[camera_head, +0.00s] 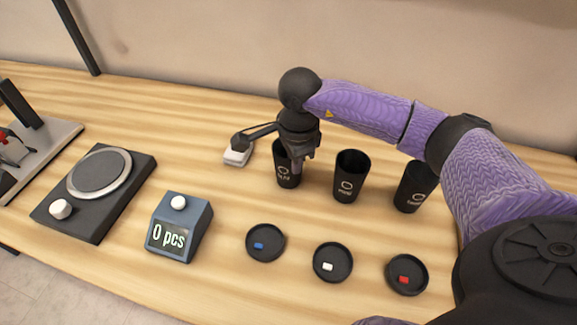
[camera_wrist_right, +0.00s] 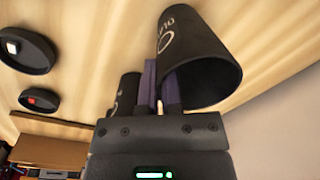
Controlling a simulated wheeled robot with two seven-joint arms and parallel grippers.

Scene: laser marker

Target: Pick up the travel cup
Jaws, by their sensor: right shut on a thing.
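Three black travel cups with white markings stand in a row on the wooden table in the head view: a left cup (camera_head: 286,177), a middle cup (camera_head: 349,178) and a right cup (camera_head: 413,188). My right gripper (camera_head: 301,163) points down at the left cup's rim and is shut on that cup. In the right wrist view the held cup (camera_wrist_right: 190,50) shows large, its open mouth towards the camera, with the purple fingers (camera_wrist_right: 160,88) at its side. Another cup (camera_wrist_right: 126,98) is partly hidden behind the gripper. My left gripper is not in view.
Three black lids with blue (camera_head: 265,243), white (camera_head: 332,263) and red (camera_head: 407,275) tabs lie in front of the cups. A counter reading "0 pcs" (camera_head: 178,226), a black scale-like device (camera_head: 72,211) and a small white object (camera_head: 238,155) stand to the left.

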